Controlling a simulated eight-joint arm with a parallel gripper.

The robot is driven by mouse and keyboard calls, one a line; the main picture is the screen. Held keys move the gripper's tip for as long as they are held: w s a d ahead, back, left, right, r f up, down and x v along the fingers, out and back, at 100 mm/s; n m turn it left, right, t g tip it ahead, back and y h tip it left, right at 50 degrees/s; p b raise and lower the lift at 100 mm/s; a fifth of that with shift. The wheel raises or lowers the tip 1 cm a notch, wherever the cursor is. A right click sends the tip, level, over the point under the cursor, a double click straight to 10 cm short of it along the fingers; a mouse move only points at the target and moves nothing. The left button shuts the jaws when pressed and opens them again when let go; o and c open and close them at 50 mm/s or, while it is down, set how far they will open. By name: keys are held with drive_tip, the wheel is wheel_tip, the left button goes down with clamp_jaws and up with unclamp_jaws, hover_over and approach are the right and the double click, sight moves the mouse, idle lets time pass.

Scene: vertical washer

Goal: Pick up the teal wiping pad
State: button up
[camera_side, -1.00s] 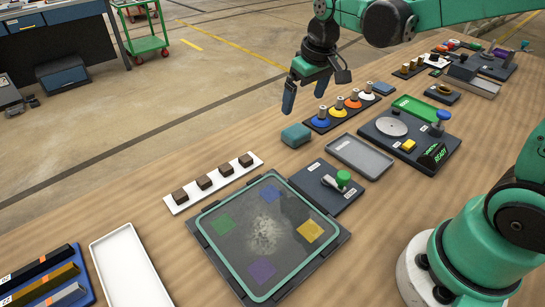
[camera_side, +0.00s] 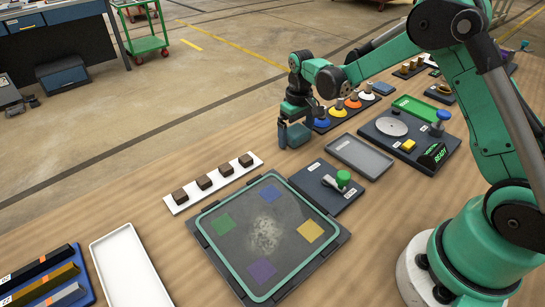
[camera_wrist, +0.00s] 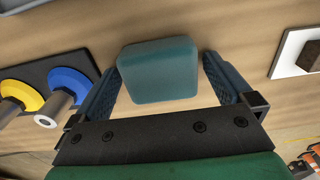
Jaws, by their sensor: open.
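The teal wiping pad (camera_side: 297,134) is a small rounded block on the wooden table, near the back edge. In the wrist view the teal wiping pad (camera_wrist: 158,70) lies between my two blue fingers, with a gap on each side. My gripper (camera_side: 295,136) is low over the table, with its fingers down around the pad. In the wrist view my gripper (camera_wrist: 158,85) is open and the fingers do not appear to touch the pad. In the side view a finger hides part of the pad.
A dark tray with knobbed discs, including a blue one (camera_wrist: 70,85), stands close beside my gripper. A white strip with brown blocks (camera_side: 212,182) lies to the left. A grey tray (camera_side: 361,155) and a framed glass panel (camera_side: 265,235) are nearer the camera.

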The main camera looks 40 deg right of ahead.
sight(296, 130)
drive_tip(key=c, duration=1.1)
wheel_tip(296, 130, up, 20)
